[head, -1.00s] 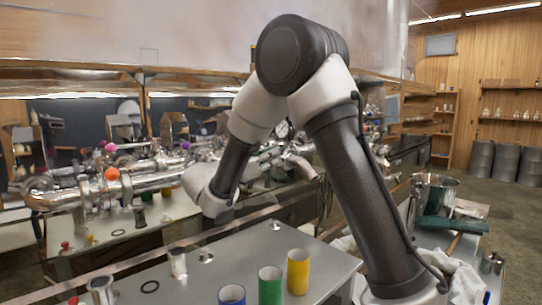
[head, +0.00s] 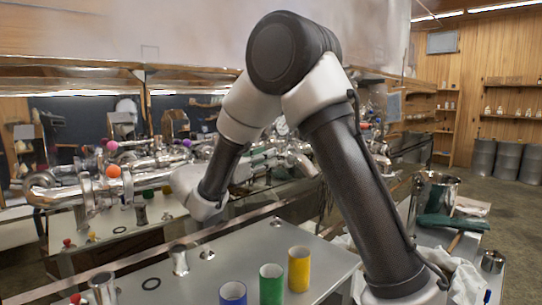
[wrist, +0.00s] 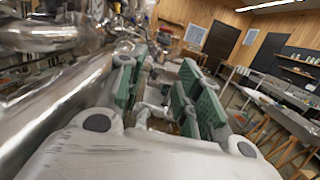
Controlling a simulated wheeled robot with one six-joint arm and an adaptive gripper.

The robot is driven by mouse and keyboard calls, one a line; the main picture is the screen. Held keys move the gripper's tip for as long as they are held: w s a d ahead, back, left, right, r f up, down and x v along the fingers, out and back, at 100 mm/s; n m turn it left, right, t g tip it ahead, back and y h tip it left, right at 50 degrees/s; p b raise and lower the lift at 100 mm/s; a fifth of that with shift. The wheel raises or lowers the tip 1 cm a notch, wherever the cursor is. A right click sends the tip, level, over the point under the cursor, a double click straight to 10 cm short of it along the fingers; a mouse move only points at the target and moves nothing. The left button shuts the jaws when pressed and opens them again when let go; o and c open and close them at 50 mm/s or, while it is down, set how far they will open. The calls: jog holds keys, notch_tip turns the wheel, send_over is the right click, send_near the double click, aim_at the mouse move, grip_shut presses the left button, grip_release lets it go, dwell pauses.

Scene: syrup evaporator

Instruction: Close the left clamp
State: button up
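My gripper (wrist: 160,85) shows in the wrist view with its two green-padded fingers spread apart. Small shiny metal parts show in the gap beyond the fingers, blurred, and I see nothing held. Large steel piping (wrist: 60,105) runs close along the left of my gripper. In the head view the steel pipe assembly (head: 60,197), with orange, pink and purple balls on it, lies at the left and middle. My arm's wrist is in front of its middle part, and my fingers are hard to make out there. I cannot tell for sure which part is the left clamp.
Blue, green (head: 271,285) and yellow (head: 299,269) cups stand on the near grey table (head: 215,270), with small steel cups at its left. A steel pot (head: 436,190) and green gloves (head: 452,222) lie on the right. Open floor is at the far right.

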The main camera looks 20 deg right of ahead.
jog(key=v, duration=0.4)
jog(key=shift+c, duration=0.4)
